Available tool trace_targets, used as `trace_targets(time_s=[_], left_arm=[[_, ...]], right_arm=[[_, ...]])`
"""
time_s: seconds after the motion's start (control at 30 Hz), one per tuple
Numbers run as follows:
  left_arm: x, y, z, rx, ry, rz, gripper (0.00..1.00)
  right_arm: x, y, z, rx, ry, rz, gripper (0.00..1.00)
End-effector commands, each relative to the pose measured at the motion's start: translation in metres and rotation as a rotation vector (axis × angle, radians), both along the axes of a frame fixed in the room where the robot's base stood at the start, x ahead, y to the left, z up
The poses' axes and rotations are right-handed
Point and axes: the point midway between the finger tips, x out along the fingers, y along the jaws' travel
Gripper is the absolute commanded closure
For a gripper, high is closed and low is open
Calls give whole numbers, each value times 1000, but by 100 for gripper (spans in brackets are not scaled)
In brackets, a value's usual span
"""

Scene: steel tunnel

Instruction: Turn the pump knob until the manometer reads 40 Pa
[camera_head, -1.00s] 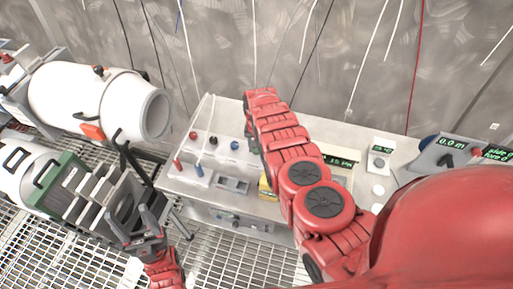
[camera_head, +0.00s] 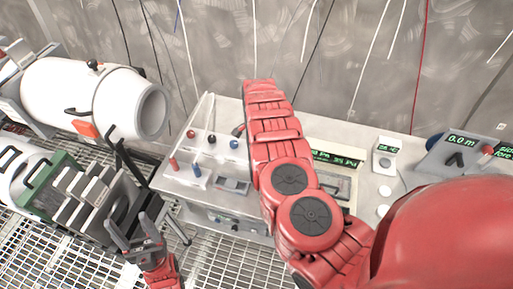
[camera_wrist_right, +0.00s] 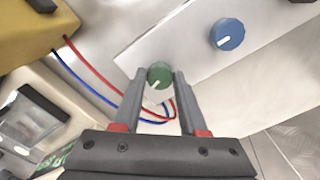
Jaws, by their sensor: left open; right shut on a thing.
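In the right wrist view a round green knob (camera_wrist_right: 160,76) with a pale mark sits between the fingertips of my right gripper (camera_wrist_right: 160,82), which is shut on it. A blue knob (camera_wrist_right: 228,34) with a white mark is on the white panel (camera_wrist_right: 185,45) farther right. In the head view my red right arm hides the right gripper and the green knob. A display with green digits (camera_head: 336,157) shows beside that arm; its "Pa" figures are too small to read surely. My left gripper (camera_head: 137,241) is open and empty, left of the bench.
The metal bench (camera_head: 165,182) carries red, black and blue terminals. A yellow device (camera_wrist_right: 35,30) has red and blue leads. A white "°C" display (camera_head: 385,155) and a "0.0 m" device (camera_head: 460,150) stand right. White cylinders (camera_head: 90,95) fill the left, above grating.

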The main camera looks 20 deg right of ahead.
Motion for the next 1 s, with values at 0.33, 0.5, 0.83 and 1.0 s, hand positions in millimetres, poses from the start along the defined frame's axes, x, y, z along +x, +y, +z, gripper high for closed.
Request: trace_targets(time_s=[0.33, 0.5, 0.83, 1.0], left_arm=[[0, 0, -6, 0, 0, 0, 37], [0, 0, -7, 0, 0, 0, 37], [0, 0, -6, 0, 0, 0, 37], [0, 0, -7, 0, 0, 0, 37]], right_arm=[[-1, 1, -1, -1, 2, -95, 100], [-1, 1, -1, -1, 2, -104, 100], [-1, 0, 0, -1, 2, -103, 49], [0, 0, 0, 0, 1, -103, 28]])
